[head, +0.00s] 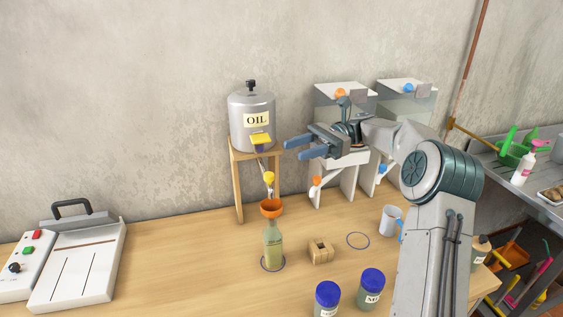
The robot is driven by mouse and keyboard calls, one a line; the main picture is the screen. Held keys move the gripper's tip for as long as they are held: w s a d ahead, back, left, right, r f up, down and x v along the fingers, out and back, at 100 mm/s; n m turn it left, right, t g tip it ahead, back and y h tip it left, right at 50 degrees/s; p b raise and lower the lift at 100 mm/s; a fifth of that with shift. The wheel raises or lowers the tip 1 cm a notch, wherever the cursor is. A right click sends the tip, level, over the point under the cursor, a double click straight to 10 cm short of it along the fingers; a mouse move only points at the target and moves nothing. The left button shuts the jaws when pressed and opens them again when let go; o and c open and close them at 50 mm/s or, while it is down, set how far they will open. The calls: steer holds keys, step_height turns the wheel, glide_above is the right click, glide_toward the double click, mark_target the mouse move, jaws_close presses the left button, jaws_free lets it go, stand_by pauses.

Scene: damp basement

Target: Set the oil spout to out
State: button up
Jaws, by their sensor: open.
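The grey oil tank (240,106), labelled OIL, stands on a wooden stand (238,185) near the wall. A yellow piece (260,138) is on its front, under the label. Below it a thin spout (266,163) slants down to a yellow-orange tip (268,178). The tip is just above an orange funnel (271,208) set in the neck of a glass bottle (273,247) with yellow-green contents. My gripper (291,148) is open and empty, its blue-grey fingers pointing left, to the right of the yellow piece. Contact with the tank is not visible.
Two white-and-clear dispensers with an orange tip (316,181) and a blue tip (382,168) stand behind my arm. A wooden block (320,251), blue-lidded jars (371,277) and a mug (391,220) are on the table. A control box (28,263) is at left. The left-middle table is clear.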

steer(key=shift+s+d+r, duration=0.25)
steer(key=shift+d+r, duration=0.35)
steer(key=shift+d, duration=0.3)
steer(key=shift+s+d+r, duration=0.25)
steer(key=shift+d+r, duration=0.3)
steer(key=shift+d, duration=0.35)
steer(key=s+a+f+n+t+h, duration=0.2)
steer(key=s+a+f+t+h, duration=0.35)
steer(key=s+a+h, duration=0.35)
steer(key=s+d+f+n+t+h, duration=0.3)
steer(key=s+d+n, duration=0.2)
steer(key=s, duration=0.4)
steer(key=s+d+f+n+t+h, duration=0.3)
steer(key=s+d+f+n+t, duration=0.1)
steer(key=s+d, duration=0.4)
steer(key=shift+s+f+n+h, duration=0.3)
steer(key=shift+s+n, duration=0.2)
steer(key=shift+s, duration=0.15)
